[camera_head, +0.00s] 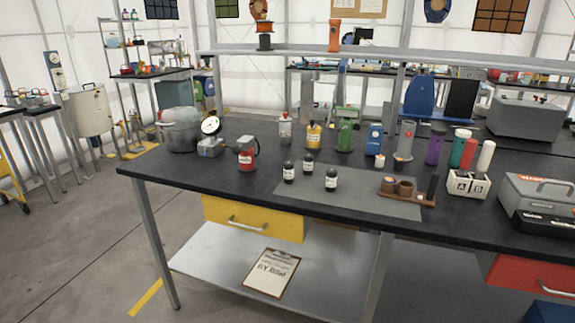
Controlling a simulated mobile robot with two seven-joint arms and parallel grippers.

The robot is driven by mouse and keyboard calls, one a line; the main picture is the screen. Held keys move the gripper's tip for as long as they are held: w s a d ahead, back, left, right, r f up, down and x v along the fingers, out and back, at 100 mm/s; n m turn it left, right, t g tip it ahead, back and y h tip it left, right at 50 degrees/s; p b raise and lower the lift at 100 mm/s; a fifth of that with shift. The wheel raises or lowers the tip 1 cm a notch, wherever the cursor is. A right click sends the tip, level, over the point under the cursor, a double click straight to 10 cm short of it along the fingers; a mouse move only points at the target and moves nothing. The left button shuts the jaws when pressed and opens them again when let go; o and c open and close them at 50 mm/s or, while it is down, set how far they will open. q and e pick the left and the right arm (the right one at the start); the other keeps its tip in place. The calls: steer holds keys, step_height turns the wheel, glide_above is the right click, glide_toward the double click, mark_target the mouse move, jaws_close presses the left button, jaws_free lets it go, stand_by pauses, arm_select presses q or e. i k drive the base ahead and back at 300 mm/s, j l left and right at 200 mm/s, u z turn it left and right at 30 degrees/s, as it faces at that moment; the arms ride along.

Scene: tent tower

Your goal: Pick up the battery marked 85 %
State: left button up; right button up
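No battery marking of 85 % is readable from here. Three small black cylinders with white labels stand upright at the middle of the dark workbench (190,180): a left one (289,172), a back one (307,163) and a front right one (331,180). They could be the batteries, but their labels are too small to read. The front right one stands on a grey mat (352,197). Neither of my grippers shows in this view.
A red jar (247,155), a yellow bottle (313,136) and a green can (344,136) stand around the cylinders. A brown holder (406,191) is to their right, then a white A/B box (466,184) and a grey case (540,195). The front left bench top is clear.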

mark_target(289, 167)
steer(key=i+j, duration=0.2)
steer(key=j, duration=0.15)
steer(key=i+j+z, duration=0.15)
steer(key=j, duration=0.2)
steer(key=i+j, duration=0.2)
steer(key=j, duration=0.15)
steer(key=i+j+z, duration=0.15)
steer(key=j, duration=0.2)
steer(key=i+j, duration=0.2)
steer(key=j, duration=0.2)
steer(key=i+j+z, duration=0.1)
steer(key=j, duration=0.3)
steer(key=i+j+z, duration=0.1)
steer(key=j, duration=0.3)
steer(key=i+j, duration=0.2)
steer(key=j, duration=0.2)
steer(key=z, duration=0.05)
